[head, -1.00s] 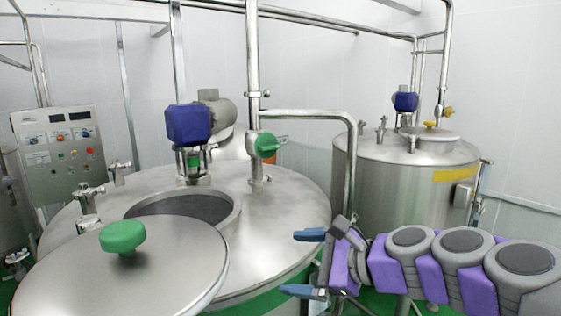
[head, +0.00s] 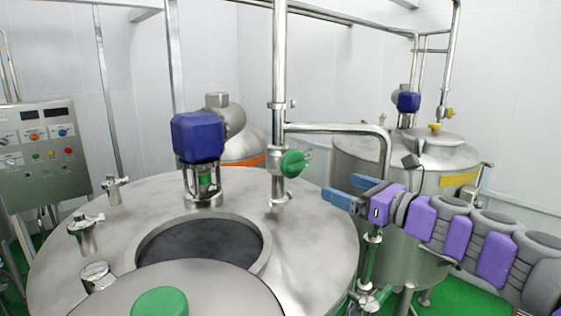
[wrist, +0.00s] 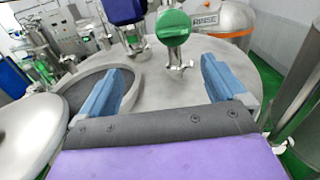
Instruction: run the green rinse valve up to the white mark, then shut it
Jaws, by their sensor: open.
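The green valve (head: 293,163) has a round green handle on the vertical steel pipe above the near tank. It also shows in the wrist view (wrist: 173,28), upper middle, beyond my fingertips. My gripper (head: 338,190) is open and empty, to the right of and a little below the valve in the head view, apart from it. In the wrist view my gripper (wrist: 163,66) has its two blue fingers spread wide, with bare tank top between them. I cannot make out the white mark in either view.
The near tank (head: 325,235) has an open round hatch (head: 205,250) and a tilted lid with a green knob (head: 160,302). A blue motor (head: 198,137) stands left of the valve. A bent pipe (head: 340,128) runs right of it.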

